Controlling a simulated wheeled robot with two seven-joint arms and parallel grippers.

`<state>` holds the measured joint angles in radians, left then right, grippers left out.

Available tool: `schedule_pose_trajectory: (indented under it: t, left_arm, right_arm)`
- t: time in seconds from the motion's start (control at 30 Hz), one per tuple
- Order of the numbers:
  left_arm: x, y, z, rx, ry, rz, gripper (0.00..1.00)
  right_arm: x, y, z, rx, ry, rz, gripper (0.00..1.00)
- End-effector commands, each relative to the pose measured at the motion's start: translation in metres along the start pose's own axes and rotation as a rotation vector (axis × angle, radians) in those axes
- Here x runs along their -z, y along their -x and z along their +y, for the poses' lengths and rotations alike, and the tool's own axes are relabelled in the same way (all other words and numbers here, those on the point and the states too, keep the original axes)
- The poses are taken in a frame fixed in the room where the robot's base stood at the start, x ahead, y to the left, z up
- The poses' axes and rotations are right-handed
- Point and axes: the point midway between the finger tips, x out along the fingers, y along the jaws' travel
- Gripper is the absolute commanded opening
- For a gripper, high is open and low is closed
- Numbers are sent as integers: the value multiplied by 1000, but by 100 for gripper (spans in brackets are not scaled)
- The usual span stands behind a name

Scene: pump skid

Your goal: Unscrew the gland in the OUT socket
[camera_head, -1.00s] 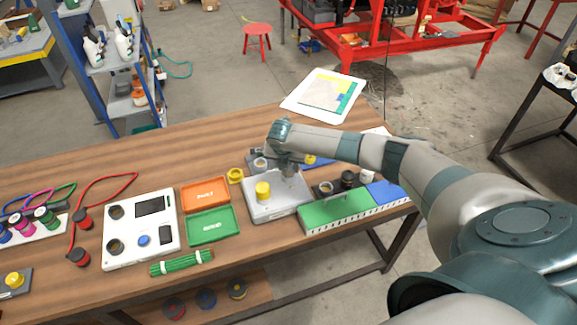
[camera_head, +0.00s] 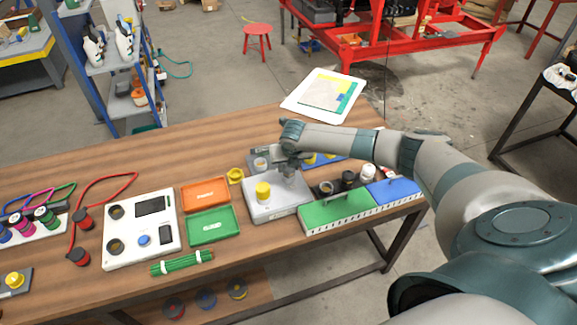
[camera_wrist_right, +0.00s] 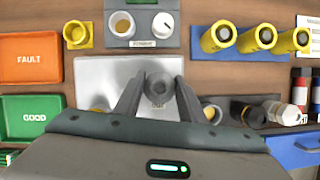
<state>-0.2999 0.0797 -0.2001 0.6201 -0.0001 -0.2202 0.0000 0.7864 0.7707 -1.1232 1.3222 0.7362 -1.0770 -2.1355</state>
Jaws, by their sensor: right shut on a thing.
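A light grey block (camera_head: 270,211) stands on the wooden bench and carries a yellow gland (camera_head: 263,190) on its left. My right gripper (camera_head: 289,175) reaches down over the block's right side. In the right wrist view, its fingers (camera_wrist_right: 160,95) are closed around a dark grey round gland (camera_wrist_right: 158,84) with a hole in its top. An OUT marking shows just below it. The gland's lower part and its thread are hidden, so I cannot tell how deep it sits. The yellow gland is partly hidden behind a finger there. My left gripper is not in view.
A yellow ring piece (camera_head: 235,176), an orange FAULT tray (camera_head: 206,194) and a green GOOD tray (camera_head: 211,226) are left of the block. A green box (camera_head: 335,211) with dark fittings behind it adjoins on the right.

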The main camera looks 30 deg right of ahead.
Motion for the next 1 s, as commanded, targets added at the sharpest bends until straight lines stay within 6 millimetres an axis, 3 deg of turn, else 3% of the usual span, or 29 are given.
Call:
schedule_pose_trajectory:
  t: [0.53,0.9,0.93,1.0]
  left_arm:
    - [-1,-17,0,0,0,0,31]
    - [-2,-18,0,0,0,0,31]
    - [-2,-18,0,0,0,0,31]
    - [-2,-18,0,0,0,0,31]
  right_arm:
    - [1,-2,-1,-134,325,0,15]
    - [0,0,-1,-152,369,0,15]
    - [0,0,-1,-152,369,0,41]
    - [0,0,-1,-152,368,0,58]
